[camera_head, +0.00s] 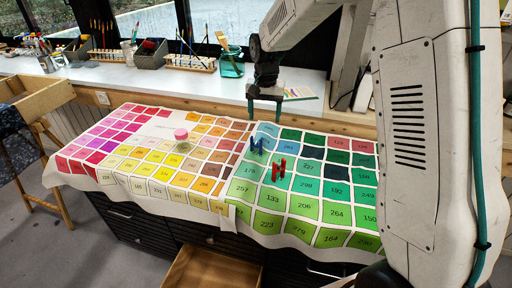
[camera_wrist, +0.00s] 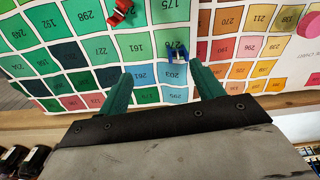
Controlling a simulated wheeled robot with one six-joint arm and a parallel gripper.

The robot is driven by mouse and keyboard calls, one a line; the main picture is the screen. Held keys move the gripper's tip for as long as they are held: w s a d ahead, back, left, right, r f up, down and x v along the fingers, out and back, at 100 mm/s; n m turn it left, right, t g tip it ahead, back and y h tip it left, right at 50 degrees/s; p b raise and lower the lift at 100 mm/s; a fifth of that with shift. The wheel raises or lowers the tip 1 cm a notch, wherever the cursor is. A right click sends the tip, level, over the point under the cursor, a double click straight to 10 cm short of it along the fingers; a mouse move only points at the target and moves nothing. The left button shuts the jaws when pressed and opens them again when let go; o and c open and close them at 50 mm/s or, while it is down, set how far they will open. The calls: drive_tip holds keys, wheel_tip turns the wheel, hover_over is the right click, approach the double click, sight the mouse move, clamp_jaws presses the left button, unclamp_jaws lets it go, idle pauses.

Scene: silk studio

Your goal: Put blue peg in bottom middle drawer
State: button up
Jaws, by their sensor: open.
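The blue peg (camera_head: 256,146) stands on the colour-chart cloth on the table, a little left of and behind a red peg. In the wrist view my gripper (camera_wrist: 162,77) is open too. A wooden drawer (camera_head: 212,270) is pulled out below the table's front middle, its inside partly visible.
The red peg (camera_head: 278,169) stands close to the blue one. The white windowsill (camera_head: 170,82) behind holds brushes, grey boxes and a teal jar (camera_head: 231,64). The cloth overhangs the table's front edge.

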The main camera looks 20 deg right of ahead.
drive_tip(key=m, duration=0.1)
hover_over(256, 144)
wheel_tip(256, 144, down, 10)
wheel_tip(256, 144, down, 8)
drive_tip(key=shift+r, duration=0.25)
drive_tip(key=c, duration=1.1)
drive_tip(key=shift+c, duration=0.2)
